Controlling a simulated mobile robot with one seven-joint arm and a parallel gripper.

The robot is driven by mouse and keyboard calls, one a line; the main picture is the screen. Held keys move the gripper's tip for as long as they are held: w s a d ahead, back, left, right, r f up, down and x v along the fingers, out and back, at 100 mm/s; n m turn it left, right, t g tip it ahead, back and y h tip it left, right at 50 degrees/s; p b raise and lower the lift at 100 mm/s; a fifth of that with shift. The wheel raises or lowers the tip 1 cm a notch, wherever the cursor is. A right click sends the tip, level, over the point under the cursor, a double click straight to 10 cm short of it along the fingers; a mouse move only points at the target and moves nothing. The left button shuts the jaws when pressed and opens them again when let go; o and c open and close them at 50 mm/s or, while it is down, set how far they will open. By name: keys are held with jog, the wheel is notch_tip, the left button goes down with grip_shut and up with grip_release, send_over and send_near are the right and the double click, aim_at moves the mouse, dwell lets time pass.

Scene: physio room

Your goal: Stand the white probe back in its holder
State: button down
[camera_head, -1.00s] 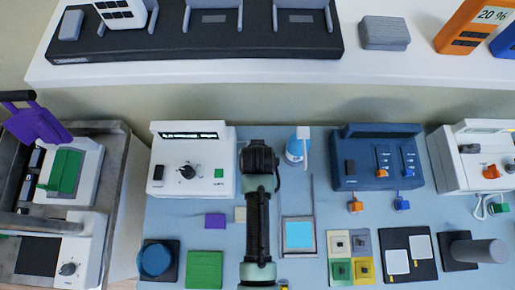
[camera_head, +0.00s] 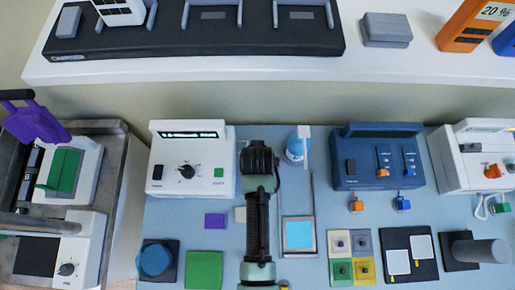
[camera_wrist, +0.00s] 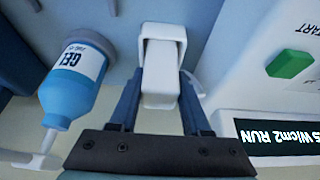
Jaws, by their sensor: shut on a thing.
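The white probe (camera_wrist: 160,92) is between the two blue fingers of my gripper (camera_wrist: 160,78) in the wrist view. The fingers are shut on it, one on each side. Its wider white end points up the picture, over the pale blue table top. In the head view my own arm covers the gripper and the probe. I cannot make out the probe's holder for certain in either view. The white therapy unit (camera_head: 192,148) with a lit display and dial is left of my arm; its green button (camera_wrist: 290,58) and display (camera_wrist: 275,135) show on the right in the wrist view.
A blue gel bottle (camera_wrist: 70,85) stands close left of the gripper in the wrist view, and right of my arm in the head view (camera_head: 295,150). A dark blue unit (camera_head: 375,145) stands further right. Coloured pads, including a green one (camera_head: 204,270), lie in front.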

grip_release()
dwell(0.4)
jog(key=shift+r+p, duration=3.55)
jog(key=shift+s+f, duration=0.1)
